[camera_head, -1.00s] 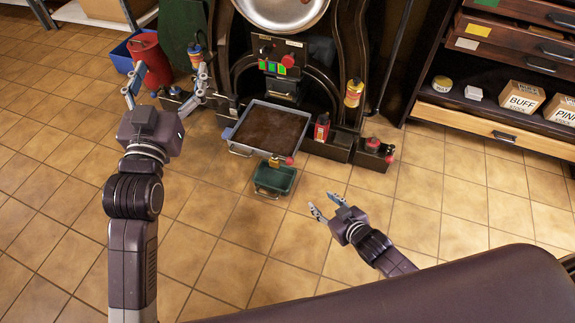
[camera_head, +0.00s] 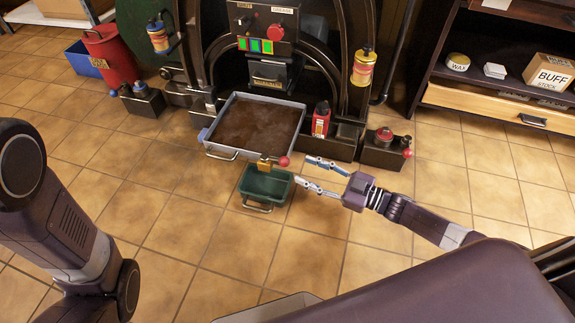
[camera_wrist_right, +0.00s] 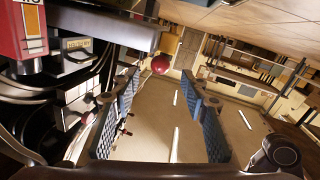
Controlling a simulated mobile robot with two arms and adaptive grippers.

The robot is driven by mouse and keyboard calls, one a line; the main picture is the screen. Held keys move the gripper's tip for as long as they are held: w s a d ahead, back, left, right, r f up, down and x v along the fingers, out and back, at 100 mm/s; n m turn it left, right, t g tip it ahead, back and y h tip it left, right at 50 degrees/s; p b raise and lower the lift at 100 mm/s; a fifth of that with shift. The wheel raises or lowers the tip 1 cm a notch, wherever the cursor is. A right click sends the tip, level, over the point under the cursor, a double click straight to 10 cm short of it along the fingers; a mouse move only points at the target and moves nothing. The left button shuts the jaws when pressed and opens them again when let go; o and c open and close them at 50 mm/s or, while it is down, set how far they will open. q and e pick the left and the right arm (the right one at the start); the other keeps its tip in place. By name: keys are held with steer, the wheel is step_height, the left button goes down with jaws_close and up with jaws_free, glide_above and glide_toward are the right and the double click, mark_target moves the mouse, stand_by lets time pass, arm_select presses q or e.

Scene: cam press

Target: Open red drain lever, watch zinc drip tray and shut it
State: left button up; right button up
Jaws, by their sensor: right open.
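The red lever knob (camera_head: 284,161) sits on a brass valve (camera_head: 264,164) at the front edge of the grey zinc drip tray (camera_head: 220,155). The tray holds dark brown liquid. A green tub (camera_head: 265,187) stands on the floor under the valve. My right gripper (camera_head: 302,171) is open and empty just right of the knob, its fingers pointing left towards it. In the right wrist view the knob (camera_wrist_right: 160,64) shows beyond the two open fingertips, apart from both. My left gripper is out of view; only links of that arm show at the left.
The black press stands behind the tray, with a red bottle (camera_head: 321,119) and a small black box (camera_head: 384,149) with a red knob at its right. A red bin (camera_head: 108,55) stands far left. Shelves (camera_head: 500,95) are at the right. Tiled floor in front is clear.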

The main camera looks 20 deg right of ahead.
mark_target(289, 163)
steer(key=b+x, duration=0.2)
steer(key=x, duration=0.4)
steer(key=shift+w+a+b, duration=0.2)
steer(key=shift+b, duration=0.1)
jaws_close()
